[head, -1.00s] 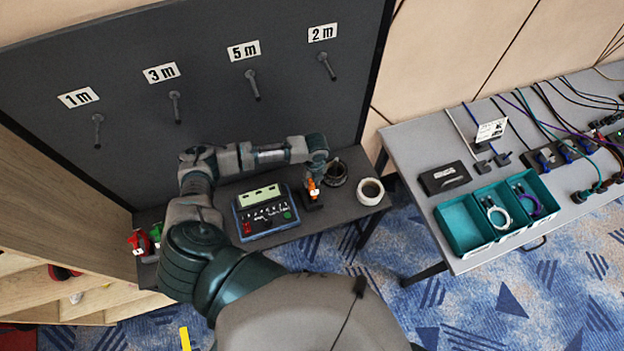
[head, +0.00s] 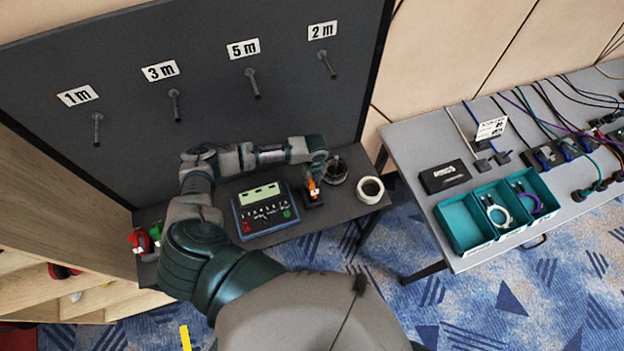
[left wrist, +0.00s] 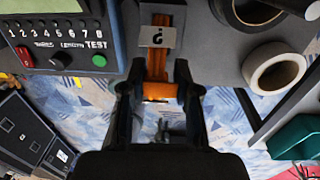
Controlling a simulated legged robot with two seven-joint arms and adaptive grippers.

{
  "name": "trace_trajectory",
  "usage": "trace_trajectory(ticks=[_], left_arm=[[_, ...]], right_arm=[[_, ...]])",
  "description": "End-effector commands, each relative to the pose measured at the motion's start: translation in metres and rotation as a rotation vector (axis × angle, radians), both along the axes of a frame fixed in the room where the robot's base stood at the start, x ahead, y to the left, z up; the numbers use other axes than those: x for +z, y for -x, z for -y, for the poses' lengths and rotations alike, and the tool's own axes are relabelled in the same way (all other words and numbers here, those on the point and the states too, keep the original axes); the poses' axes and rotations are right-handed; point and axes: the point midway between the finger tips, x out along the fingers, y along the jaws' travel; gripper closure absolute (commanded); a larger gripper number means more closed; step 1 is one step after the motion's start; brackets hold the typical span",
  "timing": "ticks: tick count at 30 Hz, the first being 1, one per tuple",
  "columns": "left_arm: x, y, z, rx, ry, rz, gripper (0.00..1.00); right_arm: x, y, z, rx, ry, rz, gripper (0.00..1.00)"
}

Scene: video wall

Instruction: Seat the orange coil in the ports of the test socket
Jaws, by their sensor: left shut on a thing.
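The orange coil (head: 313,187) is in my left gripper (head: 315,178), over the right part of the narrow dark shelf. In the left wrist view, the fingers of my left gripper (left wrist: 160,98) are shut on the orange coil (left wrist: 157,68), whose strands run up the picture behind a grey tag with a question mark. A small dark block, seemingly the test socket (head: 312,203), is right at the coil's lower end in the head view. I cannot tell whether the coil's ends are in its ports. My right gripper is not in view.
The cable tester (head: 265,213) stands just left of the gripper. A black tape roll (head: 336,172) and a white tape roll (head: 370,190) are close on the right. Labelled pegs line the dark panel behind. A grey table (head: 400,150) with teal bins stands further right.

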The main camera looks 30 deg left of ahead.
Motion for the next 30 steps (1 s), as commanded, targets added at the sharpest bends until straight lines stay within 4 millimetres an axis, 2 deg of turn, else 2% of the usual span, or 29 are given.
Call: trace_trajectory(ticks=[25,26,29,30], left_arm=[[-0.0090,0.0002,-0.0004,0.000,0.001,0.001,1.00],[-0.0090,0.0002,-0.0004,0.000,0.001,0.001,0.64],[-0.0089,0.0001,-0.0005,0.000,0.001,0.001,0.40],[-0.0089,0.0001,-0.0005,0.000,0.001,0.001,0.40]], right_arm=[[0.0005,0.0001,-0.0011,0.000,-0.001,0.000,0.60],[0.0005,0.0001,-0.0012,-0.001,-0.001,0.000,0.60],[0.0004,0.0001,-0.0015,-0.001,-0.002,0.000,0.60],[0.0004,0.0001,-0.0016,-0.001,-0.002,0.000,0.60]])
